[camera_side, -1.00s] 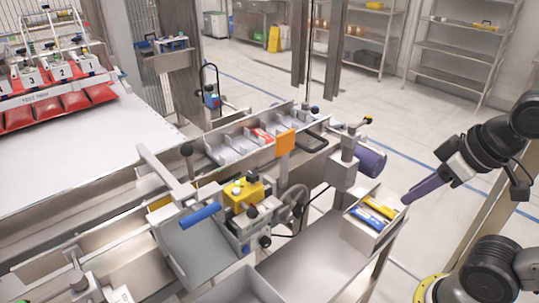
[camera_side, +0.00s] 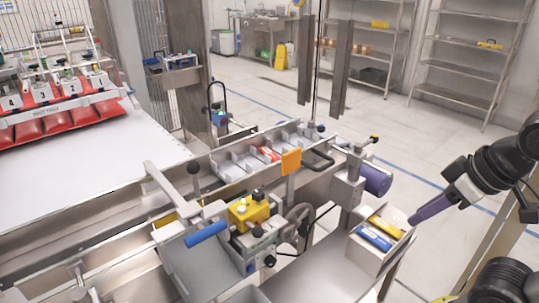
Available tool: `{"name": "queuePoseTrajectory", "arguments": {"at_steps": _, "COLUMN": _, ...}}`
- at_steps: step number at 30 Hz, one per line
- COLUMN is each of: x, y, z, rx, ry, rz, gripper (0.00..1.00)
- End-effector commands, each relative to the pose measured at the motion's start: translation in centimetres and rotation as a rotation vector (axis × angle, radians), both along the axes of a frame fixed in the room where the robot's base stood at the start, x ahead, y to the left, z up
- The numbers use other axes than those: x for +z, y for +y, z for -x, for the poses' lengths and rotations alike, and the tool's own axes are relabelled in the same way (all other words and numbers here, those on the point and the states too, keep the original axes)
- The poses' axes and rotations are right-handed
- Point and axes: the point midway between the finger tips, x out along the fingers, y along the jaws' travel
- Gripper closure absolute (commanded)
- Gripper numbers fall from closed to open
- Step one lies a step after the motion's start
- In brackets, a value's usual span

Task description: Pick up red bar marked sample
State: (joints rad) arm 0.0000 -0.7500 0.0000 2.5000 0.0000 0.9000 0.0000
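A small red bar with a white patch (camera_side: 268,153) lies in the compartmented metal tray (camera_side: 228,173) near the middle of the view. Any lettering on it is too small to read. My gripper (camera_side: 414,219) is a purple tapered tool at the end of the black arm at the right. Its tip is beside the right rim of a small box (camera_side: 365,258), well away from the red bar. I cannot tell whether the tip touches the box, and no separate fingers can be made out. Nothing is visibly held at the tip.
The box holds a yellow bar (camera_side: 386,226) and a blue bar (camera_side: 375,238). An orange plate (camera_side: 291,161) stands upright in front of the tray. A black loop handle (camera_side: 322,160), a purple cylinder (camera_side: 377,180) and a yellow block (camera_side: 248,210) are nearby.

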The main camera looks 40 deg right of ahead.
Motion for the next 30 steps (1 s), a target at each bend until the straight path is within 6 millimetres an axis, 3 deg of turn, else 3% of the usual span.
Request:
{"name": "queuePoseTrajectory", "arguments": {"at_steps": 12, "x": 0.0, "y": 0.0, "z": 0.0, "rx": 0.0, "ry": 0.0, "rz": 0.0, "gripper": 0.72}}
{"name": "queuePoseTrajectory", "arguments": {"at_steps": 17, "x": 0.0, "y": 0.0, "z": 0.0, "rx": 0.0, "ry": 0.0, "rz": 0.0, "gripper": 0.45}}
{"name": "queuePoseTrajectory", "arguments": {"at_steps": 26, "x": 0.0, "y": 0.0, "z": 0.1, "rx": -0.007, "ry": 0.005, "rz": -0.004, "gripper": 0.45}}
{"name": "queuePoseTrajectory", "arguments": {"at_steps": 30, "x": 2.7, "y": -0.1, "z": -1.2, "rx": -0.02, "ry": -0.048, "rz": -0.007, "gripper": 0.45}}
